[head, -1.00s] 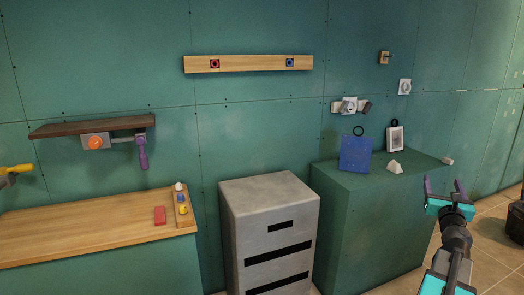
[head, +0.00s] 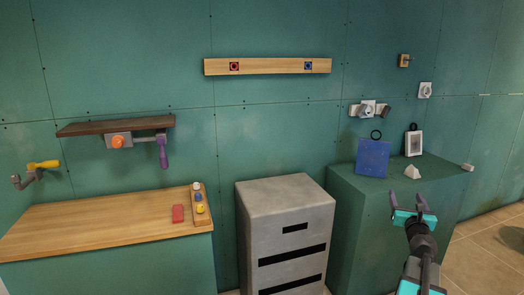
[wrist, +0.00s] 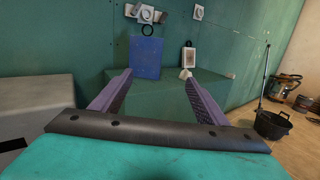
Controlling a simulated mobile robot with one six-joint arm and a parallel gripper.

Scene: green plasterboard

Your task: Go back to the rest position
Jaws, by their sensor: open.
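My gripper (head: 408,204) is at the lower right in the head view, in front of the green cabinet (head: 352,228). Its two purple fingers stand wide apart with nothing between them. In the wrist view my gripper (wrist: 172,84) is open too, and the cabinet top shows beyond the fingers. A blue panel (head: 373,157) stands upright on the cabinet. A white framed piece (head: 413,143) and a small white block (head: 411,171) are beside it. My gripper appears apart from all of them.
A grey drawer unit (head: 285,210) stands left of the cabinet. A wooden counter (head: 100,220) holds a red block (head: 178,213). A brown shelf (head: 115,125) juts from the wall. A black bucket (wrist: 273,125) stands on the right floor. Tiled floor (head: 485,250) shows at right.

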